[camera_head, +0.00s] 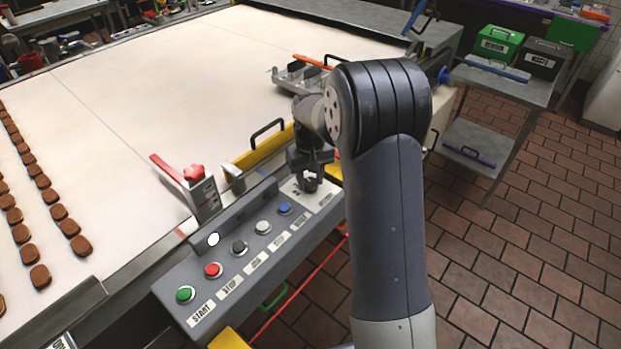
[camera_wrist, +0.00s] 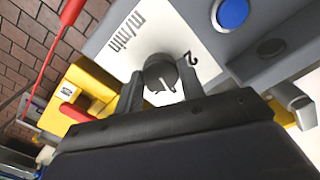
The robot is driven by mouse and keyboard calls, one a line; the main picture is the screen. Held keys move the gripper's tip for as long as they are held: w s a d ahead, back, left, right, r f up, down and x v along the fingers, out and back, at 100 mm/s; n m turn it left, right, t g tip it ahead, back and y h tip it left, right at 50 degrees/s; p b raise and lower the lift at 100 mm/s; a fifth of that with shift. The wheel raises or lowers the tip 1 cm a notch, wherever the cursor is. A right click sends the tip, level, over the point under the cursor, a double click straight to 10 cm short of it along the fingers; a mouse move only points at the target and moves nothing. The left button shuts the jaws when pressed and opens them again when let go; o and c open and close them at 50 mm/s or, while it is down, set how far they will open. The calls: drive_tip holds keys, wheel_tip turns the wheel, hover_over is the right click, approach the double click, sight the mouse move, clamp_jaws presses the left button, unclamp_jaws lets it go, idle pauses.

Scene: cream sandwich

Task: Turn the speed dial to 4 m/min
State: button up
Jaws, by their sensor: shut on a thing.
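The speed dial (camera_wrist: 160,69) is a dark round knob with a white pointer mark, on a pale scale plate in the wrist view. The plate (camera_wrist: 117,47) reads "m/min", and a "2" is printed beside the dial. Other scale numbers are hidden or out of view, so I cannot tell the exact setting. My gripper (camera_wrist: 161,88) is shut on the dial, one finger on either side. In the head view my gripper (camera_head: 309,184) points down at the far right end of the control panel (camera_head: 203,281), largely covering the dial.
Green (camera_head: 185,293), red (camera_head: 213,269), black, white and blue (camera_head: 284,208) buttons line the panel beside my gripper. A red-knobbed bracket (camera_head: 195,182) stands at the belt edge. The wide pale belt (camera_head: 170,100) carries rows of brown biscuits at left. Tiled floor is open at right.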

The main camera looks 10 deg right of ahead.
sight(310, 182)
drive_tip(key=shift+m, duration=0.4)
drive_tip(key=o, duration=1)
wheel_tip(310, 182, up, 11)
drive_tip(key=shift+f+b, duration=0.1)
drive_tip(key=shift+b, duration=0.4)
wheel_tip(310, 182, down, 11)
drive_tip(key=shift+p, duration=0.5)
